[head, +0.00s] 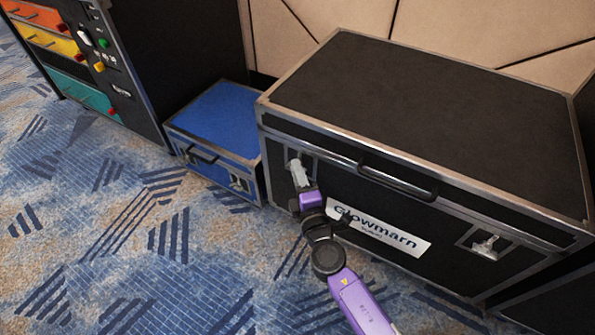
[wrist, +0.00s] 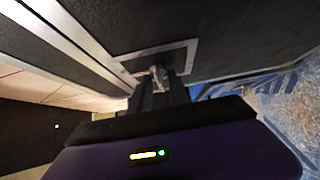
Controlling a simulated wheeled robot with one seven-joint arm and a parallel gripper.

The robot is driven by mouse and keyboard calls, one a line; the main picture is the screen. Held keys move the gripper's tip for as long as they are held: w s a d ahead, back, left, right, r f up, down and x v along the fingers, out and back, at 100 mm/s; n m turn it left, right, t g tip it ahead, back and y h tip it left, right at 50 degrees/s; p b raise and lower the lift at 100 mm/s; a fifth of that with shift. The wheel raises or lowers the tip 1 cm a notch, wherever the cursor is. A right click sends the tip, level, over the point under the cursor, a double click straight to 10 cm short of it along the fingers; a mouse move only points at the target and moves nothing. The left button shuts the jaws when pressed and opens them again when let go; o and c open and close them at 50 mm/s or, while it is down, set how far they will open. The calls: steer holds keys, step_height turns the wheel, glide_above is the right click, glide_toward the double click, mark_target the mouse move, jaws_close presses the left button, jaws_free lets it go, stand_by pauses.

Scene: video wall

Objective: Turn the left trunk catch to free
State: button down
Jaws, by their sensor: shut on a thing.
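A large black trunk (head: 430,110) with metal edges and a "Glowmarn" label stands against the wall. Its left catch (head: 298,172) sits on a recessed plate on the front face, left of the handle. My gripper (head: 301,186) is at this catch, and its fingers are shut on it. In the wrist view the catch (wrist: 158,72) shows as a small metal piece between the fingertips of my gripper (wrist: 158,90), in front of its metal plate (wrist: 185,55). The fingers hide part of the catch. The right catch (head: 486,246) is in plain view and untouched.
The trunk's black handle (head: 398,181) is just right of my gripper. A smaller blue case (head: 222,118) stands close on the left. A black cabinet with coloured drawers (head: 45,42) is farther left. The patterned carpet (head: 130,240) in front is clear.

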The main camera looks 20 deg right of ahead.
steer(key=shift+r+p, duration=0.3)
steer(key=shift+p, duration=0.65)
steer(key=p, duration=0.3)
steer(key=shift+r+n+g, duration=0.25)
steer(key=shift+n+g, duration=0.15)
steer(key=shift+w+a+f+n+g+h+p, duration=0.15)
steer(key=shift+n+g+h+p, duration=0.55)
steer(key=shift+n+g+p, duration=1.8)
steer(key=shift+w+a+r+n+g+h+p, duration=0.1)
steer(key=shift+g+h+p, duration=0.9)
steer(key=shift+p, duration=3.25)
steer(key=shift+w+a+f+n+g+h+p, duration=0.15)
steer(key=shift+n+g+h+p, duration=0.25)
steer(key=shift+n+g+p, duration=2.15)
steer(key=shift+r+m+t+p, duration=0.2)
steer(key=shift+m+p, duration=0.45)
steer(key=shift+m, duration=0.5)
